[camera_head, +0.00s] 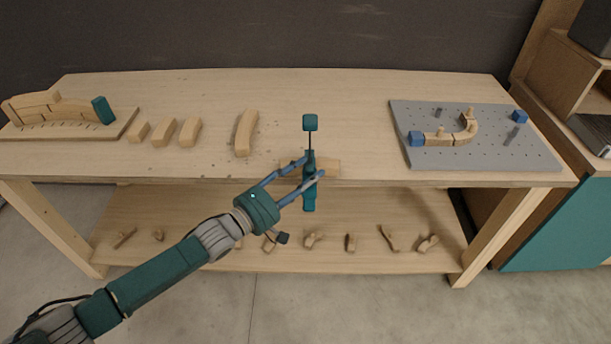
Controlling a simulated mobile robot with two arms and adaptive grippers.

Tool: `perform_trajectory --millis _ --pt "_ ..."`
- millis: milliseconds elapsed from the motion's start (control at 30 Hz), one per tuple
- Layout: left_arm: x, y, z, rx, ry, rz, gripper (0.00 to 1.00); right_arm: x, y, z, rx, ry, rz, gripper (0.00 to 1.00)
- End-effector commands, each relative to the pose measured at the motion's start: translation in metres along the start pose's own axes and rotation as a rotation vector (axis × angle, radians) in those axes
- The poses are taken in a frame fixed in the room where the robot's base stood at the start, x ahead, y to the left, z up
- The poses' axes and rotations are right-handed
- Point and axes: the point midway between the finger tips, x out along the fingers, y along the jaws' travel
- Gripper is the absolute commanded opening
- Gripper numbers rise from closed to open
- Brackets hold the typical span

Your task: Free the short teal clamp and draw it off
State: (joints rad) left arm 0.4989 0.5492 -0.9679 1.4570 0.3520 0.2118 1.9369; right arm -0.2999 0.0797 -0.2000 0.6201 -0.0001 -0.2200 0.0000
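The teal clamp (309,200) stands upright at the table's front edge. Its thin dark bar rises to a teal block (310,122), and its lower end hangs below the table top. A light wooden piece (331,167) lies at the edge, partly behind the clamp. My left gripper (314,166) reaches in from the lower left. Its two blue fingers stand apart, with the clamp's body between or just behind them; whether they press on it cannot be told. My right gripper is not in view.
On the workbench (350,110), several curved wooden blocks (246,133) lie left of the clamp. A grey pegboard (487,157) with a curved wooden form stands right. A wooden form with a teal block (103,110) is far left. The lower shelf (200,207) holds small wooden pieces.

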Motion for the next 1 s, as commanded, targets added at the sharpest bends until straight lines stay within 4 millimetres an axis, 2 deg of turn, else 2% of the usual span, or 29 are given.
perform_trajectory --millis 33,133,733,1000 --pt "0.000 -0.002 0.000 -0.001 0.000 -0.003 0.45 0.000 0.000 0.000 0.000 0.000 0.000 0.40" --pt "-0.001 -0.002 0.000 -0.002 0.000 -0.005 0.65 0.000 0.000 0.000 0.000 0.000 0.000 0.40" --pt "-0.004 -0.013 0.001 -0.007 0.003 -0.025 0.66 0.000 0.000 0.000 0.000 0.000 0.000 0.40" --pt "-0.032 -0.009 0.000 -0.006 0.003 -0.023 0.66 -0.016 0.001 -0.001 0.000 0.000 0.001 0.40"
